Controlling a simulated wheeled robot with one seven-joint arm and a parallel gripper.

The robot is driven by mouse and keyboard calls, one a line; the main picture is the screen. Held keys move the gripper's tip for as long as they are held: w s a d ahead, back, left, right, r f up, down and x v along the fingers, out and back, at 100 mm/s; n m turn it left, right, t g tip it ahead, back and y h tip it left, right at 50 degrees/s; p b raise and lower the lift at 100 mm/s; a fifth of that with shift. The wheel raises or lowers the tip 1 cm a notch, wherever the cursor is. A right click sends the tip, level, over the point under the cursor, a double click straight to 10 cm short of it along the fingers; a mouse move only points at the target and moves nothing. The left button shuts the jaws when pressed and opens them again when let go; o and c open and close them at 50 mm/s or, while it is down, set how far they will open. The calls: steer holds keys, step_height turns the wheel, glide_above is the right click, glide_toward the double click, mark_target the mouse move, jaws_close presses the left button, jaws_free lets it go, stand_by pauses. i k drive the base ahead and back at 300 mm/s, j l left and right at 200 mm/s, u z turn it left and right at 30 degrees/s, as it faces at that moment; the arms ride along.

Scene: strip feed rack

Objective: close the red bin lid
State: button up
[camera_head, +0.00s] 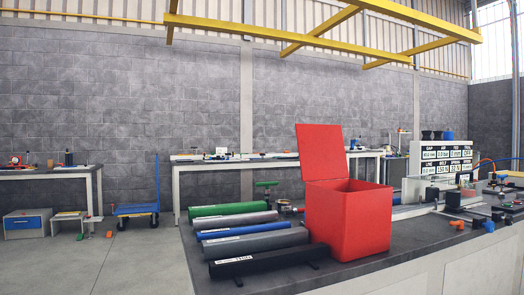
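A red bin (350,222) stands on the dark worktop at the right of the middle. Its red lid (321,152) is open and stands up along the bin's left back edge, leaning slightly back. The inside of the bin is only partly visible past its rim. My gripper does not show in this view.
Several rolls lie left of the bin: green (228,209), grey (233,221), blue (243,230), another grey (256,243) and black (264,262). A display panel (441,158) and small fittings stand to the right. A blue cart (135,209) and benches stand behind.

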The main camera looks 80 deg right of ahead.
mark_target(322, 152)
steer(key=i+j, duration=0.2)
steer(key=i, duration=0.2)
steer(key=i+j+z, duration=0.1)
steer(key=i, duration=0.3)
steer(key=i+z, duration=0.2)
steer(key=z, duration=0.25)
steer(key=i+z, duration=0.2)
steer(key=z, duration=0.3)
steer(key=i+j+z, duration=0.15)
steer(key=z, duration=0.3)
steer(key=i+z, duration=0.15)
steer(key=z, duration=0.3)
steer(key=i+z, duration=0.2)
steer(key=z, duration=0.2)
steer(key=i+j+z, duration=0.1)
steer(key=z, duration=0.35)
steer(key=i+j+z, duration=0.15)
steer(key=z, duration=0.3)
steer(key=i+j+z, duration=0.15)
steer(key=z, duration=0.25)
steer(key=j+z, duration=0.25)
steer(key=z, duration=0.2)
steer(key=i+j+z, duration=0.2)
steer(key=z, duration=0.15)
steer(key=i+j+z, duration=0.1)
steer(key=j+z, duration=0.2)
